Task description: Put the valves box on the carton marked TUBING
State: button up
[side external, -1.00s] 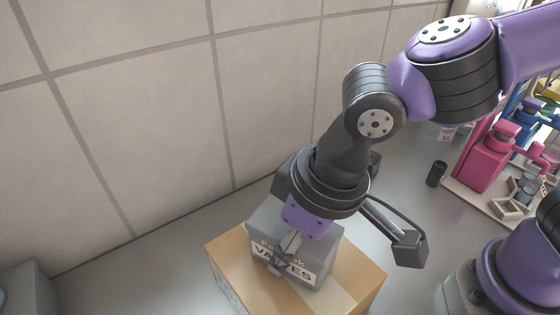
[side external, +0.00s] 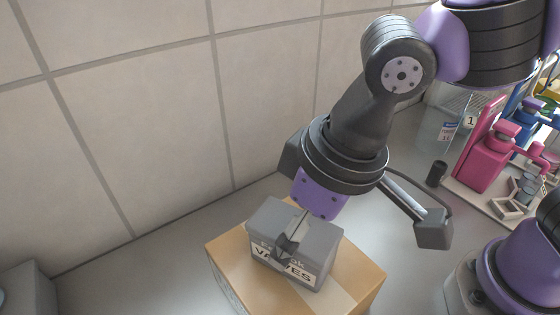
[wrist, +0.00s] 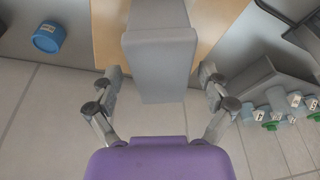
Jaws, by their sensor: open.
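No TUBING marking is readable on the carton from here. In the wrist view, the box (wrist: 160,70) lies between and beyond my fingers, and the carton (wrist: 106,38) shows beside it. My gripper (wrist: 160,76) is open, with its fingers spread apart on both sides of the box. In the side view its purple body is above the box, and its fingertips are hard to make out.
A pink and blue pump-like rack (side external: 487,160) and a small black cylinder (side external: 436,174) stand at the right. A grey block (side external: 28,288) is at the lower left. A tiled wall runs behind. A blue round container (wrist: 48,36) shows in the wrist view.

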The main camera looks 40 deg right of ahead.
jog(key=v, duration=0.8)
jog(key=shift+w+d+r, duration=0.15)
jog(key=shift+d+r, duration=0.1)
jog(key=shift+d, duration=0.1)
jog(key=d+f+m+t, duration=0.1)
jog(key=d+f+m, duration=0.1)
jog(key=d, duration=0.8)
jog(key=w+d+f+m+t+h, duration=0.1)
jog(key=d+f+m+t, duration=0.1)
jog(key=d, duration=0.8)
jog(key=shift+w+d+f+m, duration=0.3)
jog(key=shift+d+f, duration=0.1)
jog(key=shift+f, duration=0.45)
